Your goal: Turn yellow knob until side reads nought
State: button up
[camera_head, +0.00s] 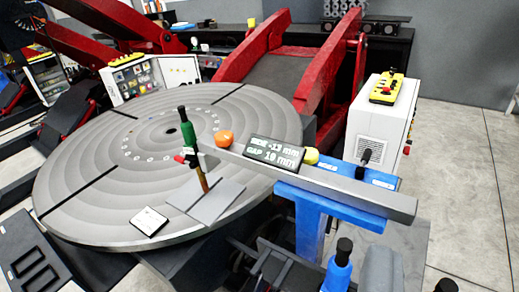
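The yellow knob (312,156) is small and sits at the right end of the dark display (275,153), on a grey bar (345,189). The display reads SIDE -13 mm, with a GAP line below it that looks like 10 mm or 19 mm. The bar reaches left over the round grey table (90,190) to a green torch-like tool (188,134) with a copper-coloured tip above a flat grey plate (206,198). I cannot make out my gripper, and nothing is seen touching the yellow knob.
An orange knob (223,139) is left of the display. A blue stand (311,222) carries the bar, with a black-topped lever (364,158) behind. A white cabinet (379,120) with a yellow control box (386,88) stands right. Red arms (246,54) rise behind. Floor at far right is clear.

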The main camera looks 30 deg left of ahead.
aim_at(312, 156)
jog(key=u, duration=0.05)
jog(key=i, duration=1)
jog(key=u, duration=0.05)
